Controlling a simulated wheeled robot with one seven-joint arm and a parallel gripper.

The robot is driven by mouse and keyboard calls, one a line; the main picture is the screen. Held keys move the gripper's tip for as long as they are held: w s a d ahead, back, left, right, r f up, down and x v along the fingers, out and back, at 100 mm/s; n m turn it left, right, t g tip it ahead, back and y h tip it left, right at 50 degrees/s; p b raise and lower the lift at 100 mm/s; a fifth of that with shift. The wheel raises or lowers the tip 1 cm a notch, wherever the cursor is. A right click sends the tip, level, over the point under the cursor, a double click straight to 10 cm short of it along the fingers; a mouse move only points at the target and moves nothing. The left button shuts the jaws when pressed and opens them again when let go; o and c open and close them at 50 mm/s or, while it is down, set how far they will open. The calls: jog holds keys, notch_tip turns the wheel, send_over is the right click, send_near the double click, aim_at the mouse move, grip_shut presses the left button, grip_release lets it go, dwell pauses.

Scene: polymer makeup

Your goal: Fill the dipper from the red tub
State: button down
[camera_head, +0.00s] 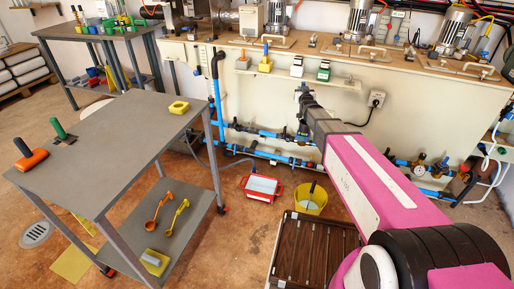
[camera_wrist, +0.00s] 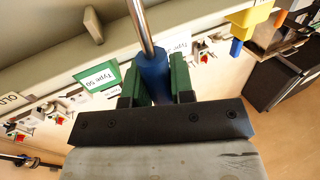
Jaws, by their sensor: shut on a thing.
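My gripper (camera_head: 304,97) is at the end of my outstretched pink arm, in front of the cream bench's front face in the head view. In the wrist view, my gripper (camera_wrist: 155,90) is shut on a blue handle (camera_wrist: 153,72) between its green fingers. A metal rod (camera_wrist: 143,25) runs up from this handle out of the picture, so its far end is hidden. I cannot tell whether it is the dipper. The red tub (camera_head: 245,184) is on the floor, apart from my gripper, with a pale grey surface inside.
A yellow bucket (camera_head: 312,207) with a stick in it stands right of the tub. A grey table (camera_head: 125,120) is at left; orange (camera_head: 156,214) and yellow (camera_head: 177,217) ladles lie on its lower shelf. Blue pipes (camera_head: 265,153) run behind the tub. A dark slatted crate (camera_head: 315,250) is in front.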

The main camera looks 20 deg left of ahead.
jog(key=s+a+f+n+y, duration=0.1)
jog(key=s+a+f, duration=0.3)
jog(key=a+f, duration=0.3)
jog(key=s+a+f+g+y, duration=0.1)
jog(key=s+a+f, duration=0.2)
jog(key=f, duration=1.1)
jog(key=s+a+f+n+y, duration=0.1)
jog(key=s+a+f, duration=0.3)
jog(key=a+f, duration=0.6)
jog(key=shift+s+a+f+n+g+y, duration=0.3)
jog(key=shift+s+y, duration=0.05)
jog(key=shift+y, duration=0.05)
notch_tip(320, 180, down, 16)
jog(key=shift+r, duration=0.25)
jog(key=shift+r, duration=0.1)
dwell(1.6)
